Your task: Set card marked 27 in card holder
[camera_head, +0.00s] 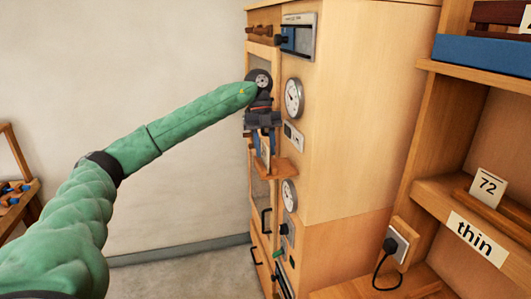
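My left arm reaches in from the left, and my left gripper (264,143) points down in front of the wooden cabinet. A pale card (266,151) stands upright between its fingers, seen almost edge-on; its number cannot be read. The gripper looks shut on this card. Right below is a small wooden ledge (285,169) on the cabinet, which looks like the card holder. The card's lower edge is at or just above it; I cannot tell whether they touch. My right gripper is out of view.
The cabinet (350,110) carries dials, switches and black handles. At right, shelves hold a card marked 72 (488,187), a "thin" label (477,239) and a blue box (485,54). A plug with a cable sits in a socket (398,243). Floor at lower middle is clear.

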